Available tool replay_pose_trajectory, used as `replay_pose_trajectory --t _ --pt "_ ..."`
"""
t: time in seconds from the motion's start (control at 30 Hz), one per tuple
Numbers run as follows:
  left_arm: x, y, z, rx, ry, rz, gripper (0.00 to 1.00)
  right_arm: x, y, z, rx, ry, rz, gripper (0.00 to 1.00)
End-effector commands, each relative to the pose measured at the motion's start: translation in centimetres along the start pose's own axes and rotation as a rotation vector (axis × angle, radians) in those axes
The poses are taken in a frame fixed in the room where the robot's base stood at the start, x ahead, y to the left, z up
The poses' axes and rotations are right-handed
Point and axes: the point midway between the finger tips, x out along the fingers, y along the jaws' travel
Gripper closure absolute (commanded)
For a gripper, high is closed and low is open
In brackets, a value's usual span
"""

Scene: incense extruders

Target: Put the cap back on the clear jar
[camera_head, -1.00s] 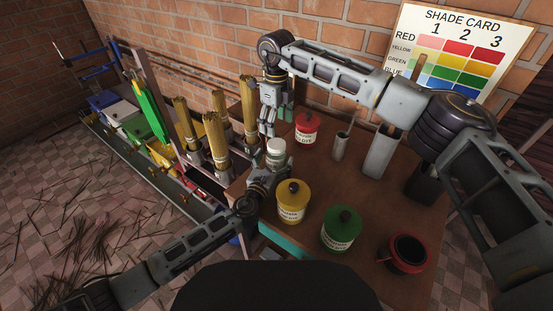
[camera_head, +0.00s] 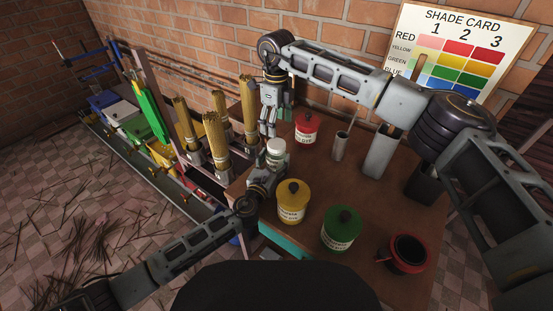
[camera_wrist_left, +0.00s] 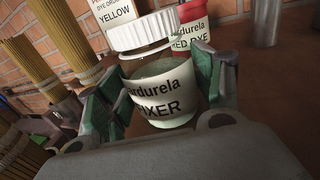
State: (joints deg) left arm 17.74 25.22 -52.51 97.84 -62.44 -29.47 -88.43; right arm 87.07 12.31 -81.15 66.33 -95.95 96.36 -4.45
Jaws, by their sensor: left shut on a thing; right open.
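The clear jar (camera_head: 275,161) is small, with a white label reading "FIXER". It fills the middle of the left wrist view (camera_wrist_left: 160,105). The ribbed white cap (camera_head: 276,146) is at the jar's mouth, and it also shows in the left wrist view (camera_wrist_left: 143,32). Clear glass shows between cap and label. My left gripper (camera_wrist_left: 155,105) is shut on the jar, with green pads on both sides. My right gripper (camera_head: 276,125) is open and empty above the table's back left, behind the jar.
A red jar (camera_head: 306,128), yellow jar (camera_head: 293,202) and green jar (camera_head: 342,228) stand on the brown table (camera_head: 375,215). A red-rimmed pot (camera_head: 405,253) is at front right. Metal cups (camera_head: 341,146) stand behind. Stick bundles (camera_head: 216,146) crowd the left.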

Motion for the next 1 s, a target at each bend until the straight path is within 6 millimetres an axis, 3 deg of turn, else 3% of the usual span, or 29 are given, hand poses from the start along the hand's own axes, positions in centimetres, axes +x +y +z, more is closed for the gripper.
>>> replay_pose_trajectory --t 1.0 --pt "0.00 0.04 -0.02 0.001 0.000 0.001 1.00 0.01 0.02 0.02 -0.787 0.000 0.000 0.27"
